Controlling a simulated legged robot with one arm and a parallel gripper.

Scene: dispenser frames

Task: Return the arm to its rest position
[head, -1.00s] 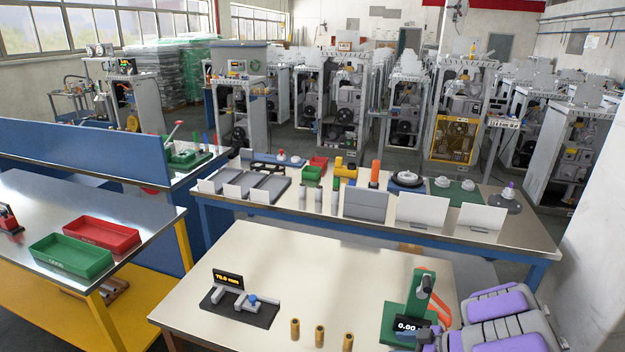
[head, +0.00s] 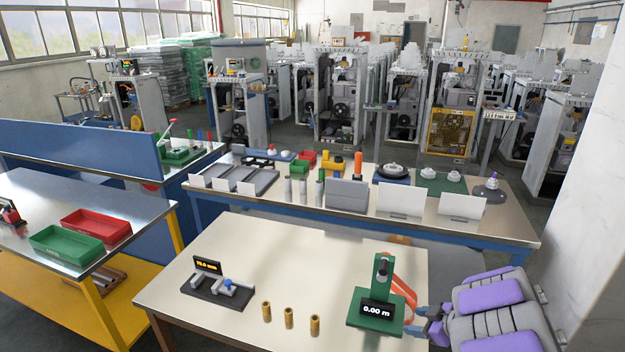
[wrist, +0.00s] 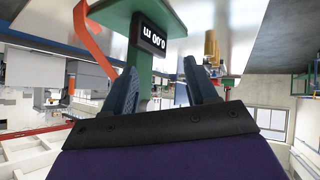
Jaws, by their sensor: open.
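My gripper (head: 428,325) is at the lower right of the head view, close to the right side of the green gauge stand (head: 383,318) with its "0.00" display. In the wrist view my gripper (wrist: 165,88) shows two dark fingers spread apart with nothing held between them. The green stand (wrist: 166,14) and an orange curved part (wrist: 90,40) lie beyond the fingers there. My purple and grey arm is folded at the right edge of the near table. I cannot tell whether a finger touches the stand.
Several brass cylinders (head: 289,317) stand on the near table (head: 300,250), left of the green stand. A dark measuring fixture (head: 217,290) sits further left. A green tray (head: 66,243) and a red tray (head: 96,227) are on the left bench. A white wall (head: 590,220) rises at the right.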

